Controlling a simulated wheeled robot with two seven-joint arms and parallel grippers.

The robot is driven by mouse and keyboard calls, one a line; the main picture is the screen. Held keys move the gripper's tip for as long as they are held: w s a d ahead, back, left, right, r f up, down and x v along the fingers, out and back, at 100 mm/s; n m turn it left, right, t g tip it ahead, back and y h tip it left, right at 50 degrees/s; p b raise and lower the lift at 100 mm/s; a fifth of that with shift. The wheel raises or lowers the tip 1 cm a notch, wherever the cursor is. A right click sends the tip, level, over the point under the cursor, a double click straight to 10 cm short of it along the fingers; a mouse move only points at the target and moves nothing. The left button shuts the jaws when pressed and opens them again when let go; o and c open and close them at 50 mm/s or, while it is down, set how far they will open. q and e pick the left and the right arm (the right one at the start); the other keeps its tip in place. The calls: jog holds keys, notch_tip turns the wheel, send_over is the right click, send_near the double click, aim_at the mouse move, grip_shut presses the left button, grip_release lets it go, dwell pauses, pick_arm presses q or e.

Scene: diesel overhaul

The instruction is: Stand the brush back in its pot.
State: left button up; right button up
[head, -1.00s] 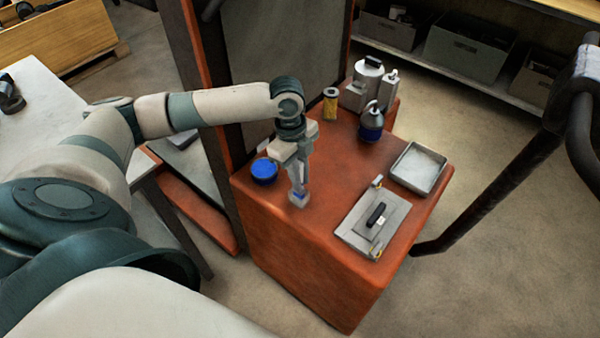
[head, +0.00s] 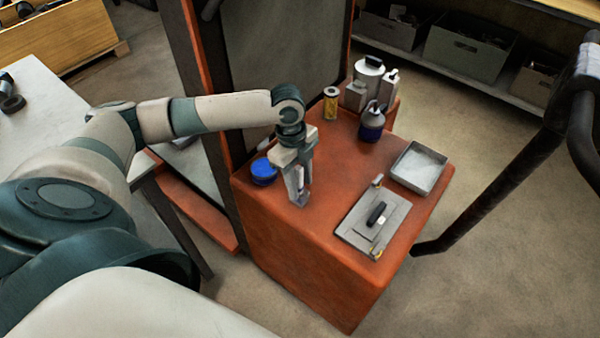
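My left gripper (head: 299,200) points down over the near left part of the orange-red cabinet top, low and close to the surface. A small pale patch shows between its fingers. I cannot tell whether this is a held object or part of the gripper, nor whether the fingers are open. I cannot clearly make out the brush. A round blue container (head: 263,171) stands just left of the gripper, partly beside its body. A yellow can with a dark top (head: 331,103) stands further back. I cannot tell which container is the brush's pot. My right gripper is not in view.
On the cabinet top (head: 333,158) stand a dark blue bottle (head: 372,122), grey-white containers (head: 367,80), a shallow metal tray (head: 419,167) and a grey plate with a black handle (head: 374,218). A dark upright panel (head: 280,70) borders the left. The middle of the top is clear.

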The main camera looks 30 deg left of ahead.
pick_arm(q)
jog(key=shift+r, duration=0.1)
notch_tip(320, 180, up, 17)
jog(key=a+b, duration=0.2)
jog(key=shift+a+b, duration=0.3)
jog(key=shift+b, duration=0.05)
